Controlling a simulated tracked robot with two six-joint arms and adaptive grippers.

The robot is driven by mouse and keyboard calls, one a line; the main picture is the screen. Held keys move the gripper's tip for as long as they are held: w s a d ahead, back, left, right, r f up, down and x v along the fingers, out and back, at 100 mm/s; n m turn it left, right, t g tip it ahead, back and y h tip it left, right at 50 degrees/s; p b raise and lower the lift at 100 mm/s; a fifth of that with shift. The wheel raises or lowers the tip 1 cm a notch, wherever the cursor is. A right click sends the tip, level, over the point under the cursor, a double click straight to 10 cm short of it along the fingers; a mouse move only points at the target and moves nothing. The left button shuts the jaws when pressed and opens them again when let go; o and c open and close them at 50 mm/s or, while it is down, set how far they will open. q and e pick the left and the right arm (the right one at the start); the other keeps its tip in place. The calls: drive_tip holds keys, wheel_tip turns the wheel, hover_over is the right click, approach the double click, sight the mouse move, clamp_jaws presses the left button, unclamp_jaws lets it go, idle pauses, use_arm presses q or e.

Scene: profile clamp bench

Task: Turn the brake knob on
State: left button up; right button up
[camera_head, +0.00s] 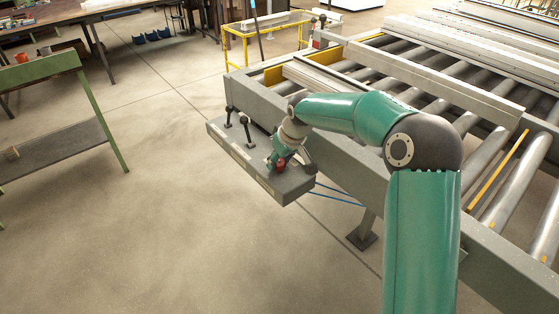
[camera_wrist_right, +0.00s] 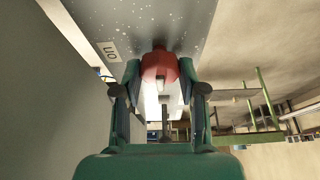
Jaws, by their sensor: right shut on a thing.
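The red brake knob (camera_wrist_right: 158,68) sits on a speckled grey panel (camera_wrist_right: 180,20), between the two fingers of my right gripper (camera_wrist_right: 160,85). The fingers are shut on the knob, one on each side. A white label reading "on" (camera_wrist_right: 109,50) shows on the panel beside the knob, upside down in the right wrist view. In the head view the knob (camera_head: 281,163) is a small red spot partly covered by my right gripper (camera_head: 279,158), near the front end of the grey control box (camera_head: 296,185). My left gripper is not in view.
Two black-topped levers (camera_head: 228,116) (camera_head: 245,128) stand on the same box, to the left of the knob. A roller conveyor (camera_head: 450,90) fills the right side. A green-framed shelf (camera_head: 65,155) stands at the left. The floor between is clear.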

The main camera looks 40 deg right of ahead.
drive_tip(key=m+h+b, duration=0.1)
drive_tip(key=m+b, duration=0.3)
drive_tip(key=shift+f+m+h, duration=0.15)
drive_tip(key=shift+m+h, duration=0.15)
drive_tip(key=shift+h, duration=0.1)
drive_tip(key=m+h+b, duration=0.1)
drive_tip(key=m, duration=0.1)
drive_tip(key=shift+w+a+m+g, duration=0.1)
drive_tip(key=shift+m+g, duration=0.2)
drive_tip(key=shift+m+h+b, duration=0.3)
drive_tip(key=shift+m+b, duration=0.25)
drive_tip(key=shift+m, duration=0.45)
drive_tip(key=shift+m+g, duration=0.5)
drive_tip(key=shift+m, duration=0.3)
drive_tip(key=shift+r+m+h, duration=0.25)
drive_tip(key=shift+m+h, duration=0.15)
drive_tip(key=shift+m, duration=0.6)
drive_tip(key=m+g+p, duration=0.2)
drive_tip(key=m, duration=0.2)
drive_tip(key=shift+w+m+h, duration=0.1)
drive_tip(key=shift+m+h, duration=0.2)
drive_tip(key=shift+m, duration=0.1)
drive_tip(key=o, duration=1.1)
